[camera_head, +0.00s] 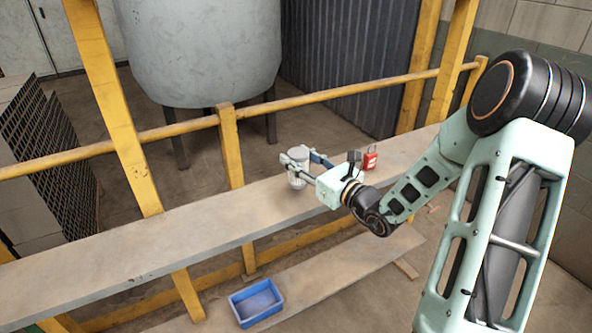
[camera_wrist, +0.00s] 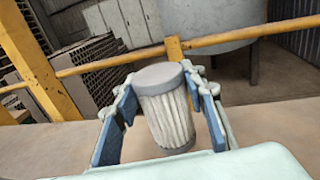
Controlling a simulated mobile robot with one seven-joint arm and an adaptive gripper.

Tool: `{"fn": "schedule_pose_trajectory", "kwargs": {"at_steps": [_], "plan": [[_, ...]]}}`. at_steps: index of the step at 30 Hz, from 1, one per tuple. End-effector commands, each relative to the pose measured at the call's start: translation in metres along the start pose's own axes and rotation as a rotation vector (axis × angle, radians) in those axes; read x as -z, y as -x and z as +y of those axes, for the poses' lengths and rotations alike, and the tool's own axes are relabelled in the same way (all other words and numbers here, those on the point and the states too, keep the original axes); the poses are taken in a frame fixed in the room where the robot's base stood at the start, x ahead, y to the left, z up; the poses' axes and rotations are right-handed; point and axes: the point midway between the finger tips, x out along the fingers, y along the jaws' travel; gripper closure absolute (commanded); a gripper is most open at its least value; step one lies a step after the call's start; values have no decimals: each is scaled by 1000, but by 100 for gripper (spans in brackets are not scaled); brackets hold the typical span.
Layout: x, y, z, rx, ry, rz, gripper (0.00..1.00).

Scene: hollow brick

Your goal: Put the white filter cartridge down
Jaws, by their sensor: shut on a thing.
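The white filter cartridge (camera_head: 297,178) is a pleated white cylinder with grey end caps. It is between the fingers of my gripper (camera_head: 296,163), over the long wooden shelf board (camera_head: 150,243). In the wrist view the cartridge (camera_wrist: 167,110) stands nearly upright, slightly tilted in the picture, with the blue-padded fingers of my gripper (camera_wrist: 165,112) on both sides. My gripper is shut on it. The cartridge's lower end is close to the board; I cannot tell whether it touches.
A red padlock-like object (camera_head: 370,160) stands on the board right of my gripper. A blue bin (camera_head: 256,303) sits on the lower shelf. Yellow posts and a yellow rail (camera_head: 330,93) run behind the board, with a large grey tank (camera_head: 200,50) beyond. The board's left part is clear.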

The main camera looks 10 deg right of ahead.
Motion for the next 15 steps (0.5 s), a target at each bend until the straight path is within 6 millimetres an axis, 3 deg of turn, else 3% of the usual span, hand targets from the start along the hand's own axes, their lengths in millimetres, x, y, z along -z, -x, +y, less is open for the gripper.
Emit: {"fn": "schedule_pose_trajectory", "kwargs": {"at_steps": [6, 15], "plan": [[13, -10, 1, -1, -3, 0, 88], [40, -8, 1, 0, -1, 1, 88]]}}
